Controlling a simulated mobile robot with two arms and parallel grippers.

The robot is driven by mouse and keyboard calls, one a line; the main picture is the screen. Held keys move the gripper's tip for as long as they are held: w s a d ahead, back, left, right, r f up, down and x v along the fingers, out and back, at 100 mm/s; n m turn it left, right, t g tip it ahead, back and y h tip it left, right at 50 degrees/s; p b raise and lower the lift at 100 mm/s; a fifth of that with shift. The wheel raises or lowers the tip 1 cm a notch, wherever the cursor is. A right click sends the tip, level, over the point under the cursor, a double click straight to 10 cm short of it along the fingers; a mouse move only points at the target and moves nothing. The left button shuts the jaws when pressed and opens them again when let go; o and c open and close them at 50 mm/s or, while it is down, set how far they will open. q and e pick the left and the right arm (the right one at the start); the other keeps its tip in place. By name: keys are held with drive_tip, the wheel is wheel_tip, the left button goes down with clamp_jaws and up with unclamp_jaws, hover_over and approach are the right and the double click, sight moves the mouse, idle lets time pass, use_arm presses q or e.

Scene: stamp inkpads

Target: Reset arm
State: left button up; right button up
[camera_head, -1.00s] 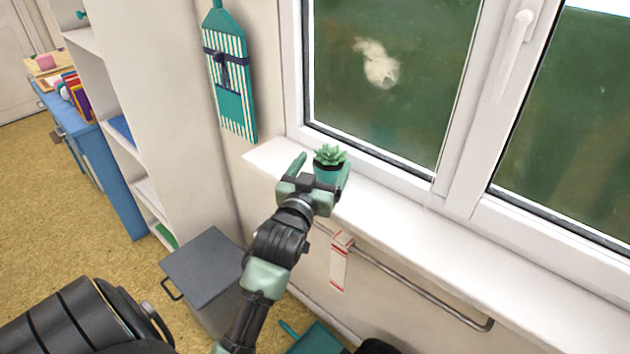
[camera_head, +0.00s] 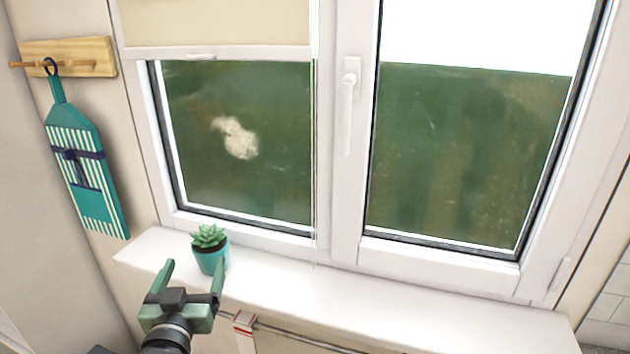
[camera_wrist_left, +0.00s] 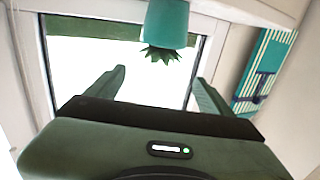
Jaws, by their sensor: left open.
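My left gripper (camera_head: 194,278) is open and empty, in front of the windowsill at the lower left of the head view. A small succulent in a teal pot (camera_head: 211,258) stands upright on the sill just beyond the fingers, apart from them as far as I can see. In the left wrist view the pot (camera_wrist_left: 167,24) shows upside down, past the gap between the two open fingers (camera_wrist_left: 160,88). My right gripper is in neither view.
The white windowsill (camera_head: 340,300) is clear to the right of the pot. A closed window with a white handle (camera_head: 347,100) rises behind it. A teal striped board (camera_head: 88,180) hangs from a wooden peg rack (camera_head: 85,58). A red-and-white tag (camera_head: 244,330) hangs on a rail below the sill.

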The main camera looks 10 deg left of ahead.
use_arm(q)
drive_tip(key=s+d+f+m+g+h, duration=0.2)
drive_tip(key=s+d+f+g, duration=0.2)
drive_tip(key=f, duration=0.4)
drive_tip(key=s+d+f+m+g+h, duration=0.1)
drive_tip(key=s+d+f+g+h, duration=0.15)
drive_tip(key=s+d+f, duration=0.45)
drive_tip(key=s+d+f+m+g+h, duration=0.1)
drive_tip(key=s+d+f+m+g, duration=0.2)
drive_tip(key=s+f+g, duration=0.65)
drive_tip(key=s+f+t, duration=0.1)
drive_tip(key=s+f, duration=0.2)
drive_tip(key=f, duration=2.2)
drive_tip(key=s+a+f+g, duration=0.1)
drive_tip(key=s+a+f, duration=0.1)
drive_tip(key=s+f, duration=1.5)
drive_tip(key=shift+s+a+f, duration=0.4)
drive_tip(key=shift+s, duration=0.1)
